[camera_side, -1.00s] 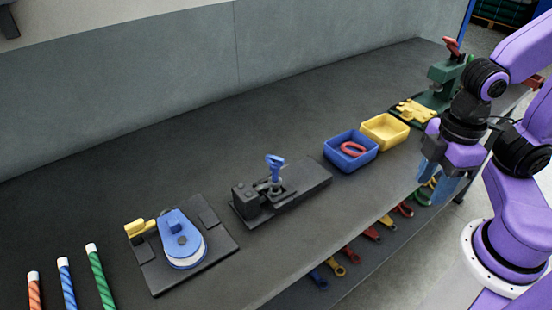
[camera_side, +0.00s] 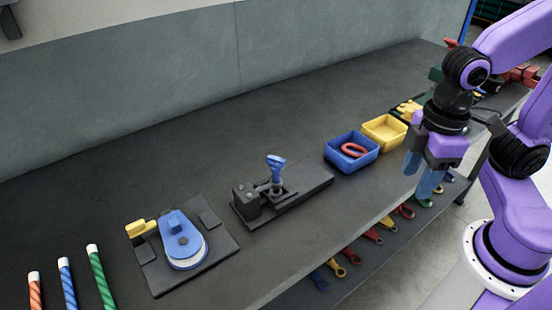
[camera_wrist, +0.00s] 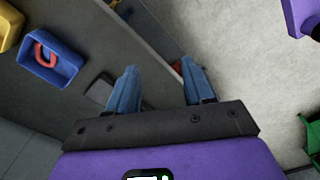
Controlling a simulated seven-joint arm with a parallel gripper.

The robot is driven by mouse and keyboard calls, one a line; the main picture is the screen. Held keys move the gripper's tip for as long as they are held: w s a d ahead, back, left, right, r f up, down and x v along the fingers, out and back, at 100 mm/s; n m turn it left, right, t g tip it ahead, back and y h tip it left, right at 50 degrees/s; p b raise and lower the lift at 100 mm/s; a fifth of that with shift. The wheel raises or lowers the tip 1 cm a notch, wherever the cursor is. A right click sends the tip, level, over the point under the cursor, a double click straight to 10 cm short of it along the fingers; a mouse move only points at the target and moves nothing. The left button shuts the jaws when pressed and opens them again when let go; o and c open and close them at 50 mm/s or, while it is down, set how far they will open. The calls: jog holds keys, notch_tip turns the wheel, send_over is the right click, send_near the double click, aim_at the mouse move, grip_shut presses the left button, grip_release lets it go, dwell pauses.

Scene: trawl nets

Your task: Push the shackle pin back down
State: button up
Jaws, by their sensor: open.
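The shackle pin (camera_side: 275,163) has a blue head and stands upright, raised above a small metal shackle (camera_side: 276,190). The shackle sits on a dark fixture plate (camera_side: 312,184) with a black block (camera_side: 245,199) at its left end. My gripper (camera_side: 421,182) is open and empty, with blue fingers pointing down. It is well to the right of the pin, past the blue bin and near the bench's front edge. In the wrist view my two fingers (camera_wrist: 157,88) are spread apart with nothing between them. The pin is not clearly visible in the wrist view.
A blue bin (camera_side: 329,155) holding a red ring (camera_side: 354,150) and a yellow bin (camera_side: 366,136) stand between fixture and gripper. A blue pulley device (camera_side: 178,242) is left of the fixture. Several coloured shackles hang or lie below the front edge. Bench behind the fixture is clear.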

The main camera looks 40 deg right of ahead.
jog(key=w+a+r+m, duration=0.2)
jog(key=w+a+r, duration=0.15)
jog(key=w, duration=0.35)
jog(key=w+a+r+m, duration=0.2)
jog(key=w+a+m, duration=0.1)
jog(key=w+a, duration=0.25)
jog(key=m, duration=0.4)
send_near(276, 159)
notch_tip(276, 159, down, 10)
jog(key=shift+w+a+f, duration=0.1)
jog(key=shift+w+a, duration=0.05)
grip_shut()
